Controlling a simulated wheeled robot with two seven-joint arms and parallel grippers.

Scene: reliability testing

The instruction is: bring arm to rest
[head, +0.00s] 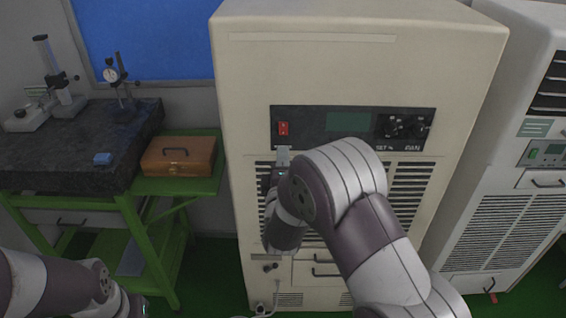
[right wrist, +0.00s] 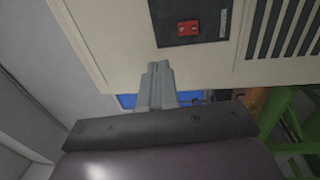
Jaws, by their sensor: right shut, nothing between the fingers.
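My right arm (head: 372,225) reaches up from the lower right in the head view, in front of a tall beige cabinet (head: 360,60). My right gripper (head: 283,156) is at the cabinet's front, just below the red switch (head: 283,128) on the dark panel. In the right wrist view the gripper fingers (right wrist: 158,70) are together with nothing between them. The red switch (right wrist: 188,28) shows above and to the right of the fingertips there, apart from them. My left arm (head: 60,285) shows at the lower left of the head view; its gripper is not visible.
A green bench (head: 150,225) with a dark stone slab (head: 60,150), gauges and a wooden box (head: 178,156) stands to the left. A white cabinet (head: 500,215) stands close on the right. A cable (head: 268,310) lies at the beige cabinet's foot.

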